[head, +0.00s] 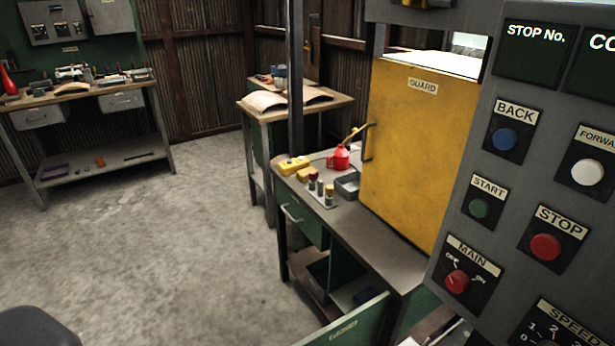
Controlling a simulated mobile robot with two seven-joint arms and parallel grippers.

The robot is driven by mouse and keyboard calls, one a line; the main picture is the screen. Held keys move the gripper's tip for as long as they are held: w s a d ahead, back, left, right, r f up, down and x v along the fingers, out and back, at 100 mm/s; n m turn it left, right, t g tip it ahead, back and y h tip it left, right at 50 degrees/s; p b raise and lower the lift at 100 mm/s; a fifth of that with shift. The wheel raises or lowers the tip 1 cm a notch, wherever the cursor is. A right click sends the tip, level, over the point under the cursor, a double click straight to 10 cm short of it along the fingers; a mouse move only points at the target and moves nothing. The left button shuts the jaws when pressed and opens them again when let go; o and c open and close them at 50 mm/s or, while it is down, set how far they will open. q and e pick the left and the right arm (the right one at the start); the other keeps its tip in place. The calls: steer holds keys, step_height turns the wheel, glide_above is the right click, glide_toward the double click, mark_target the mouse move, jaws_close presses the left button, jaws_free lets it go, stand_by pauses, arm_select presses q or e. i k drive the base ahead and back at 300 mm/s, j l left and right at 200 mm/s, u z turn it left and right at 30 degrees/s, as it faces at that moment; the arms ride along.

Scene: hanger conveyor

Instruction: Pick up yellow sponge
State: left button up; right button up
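A yellow block-like object (292,165) lies at the far left corner of the narrow metal bench in the head view. It could be the yellow sponge, but it is small and I cannot tell for certain. Neither of my grippers is in view.
A yellow guard panel (415,150) and a control panel (530,195) fill the right. The concrete floor (170,250) is open at left.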

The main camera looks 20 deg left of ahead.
mark_target(302, 175)
steer(key=i+j+z, duration=0.1)
steer(key=j, duration=0.55)
steer(key=i+j+z, duration=0.1)
steer(key=j, duration=0.55)
steer(key=i+j+z, duration=0.15)
steer(key=j, duration=0.55)
steer(key=i+j+z, duration=0.1)
steer(key=j, duration=0.55)
steer(key=i, duration=0.05)
